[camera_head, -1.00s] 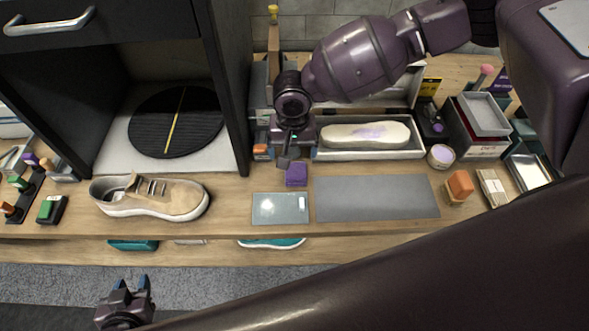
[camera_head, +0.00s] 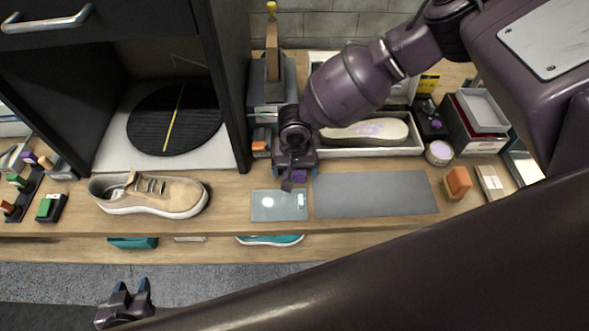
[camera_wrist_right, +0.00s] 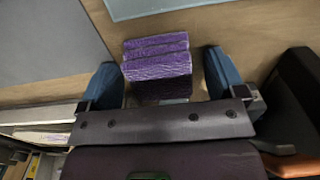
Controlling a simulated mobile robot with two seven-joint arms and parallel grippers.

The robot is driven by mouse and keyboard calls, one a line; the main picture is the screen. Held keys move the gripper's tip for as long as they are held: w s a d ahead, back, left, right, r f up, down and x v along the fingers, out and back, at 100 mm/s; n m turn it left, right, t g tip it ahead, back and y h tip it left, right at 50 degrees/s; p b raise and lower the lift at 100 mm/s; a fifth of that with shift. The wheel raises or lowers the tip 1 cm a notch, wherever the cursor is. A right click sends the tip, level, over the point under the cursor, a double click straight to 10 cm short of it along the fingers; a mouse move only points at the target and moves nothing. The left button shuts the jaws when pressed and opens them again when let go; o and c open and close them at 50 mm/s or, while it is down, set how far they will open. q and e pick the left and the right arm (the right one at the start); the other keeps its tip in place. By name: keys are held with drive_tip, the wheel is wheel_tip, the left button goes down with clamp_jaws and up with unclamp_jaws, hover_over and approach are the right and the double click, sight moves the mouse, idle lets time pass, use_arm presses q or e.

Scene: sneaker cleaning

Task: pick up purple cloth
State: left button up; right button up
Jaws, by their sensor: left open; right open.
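The purple cloth (camera_head: 300,175) is a small folded block on the wooden bench, mostly hidden behind my right gripper in the head view. In the right wrist view the cloth (camera_wrist_right: 157,62) shows as stacked purple folds between the two blue fingertips. My right gripper (camera_head: 297,172) is open and right over the cloth, with a finger on either side; a small gap shows beside each finger (camera_wrist_right: 168,80). My left gripper (camera_head: 132,290) is open and empty at the lower left, in front of the bench and far from the cloth.
A glass-like plate (camera_head: 279,206) and a grey mat (camera_head: 375,194) lie close to the cloth. A tan sneaker (camera_head: 150,194) stands to the left. A tray with a pale sole (camera_head: 365,131) is behind. An orange block (camera_head: 457,182) sits to the right.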

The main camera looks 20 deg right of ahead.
drive_tip(key=c, duration=1)
wheel_tip(320, 180, up, 20)
drive_tip(key=shift+p, duration=0.3)
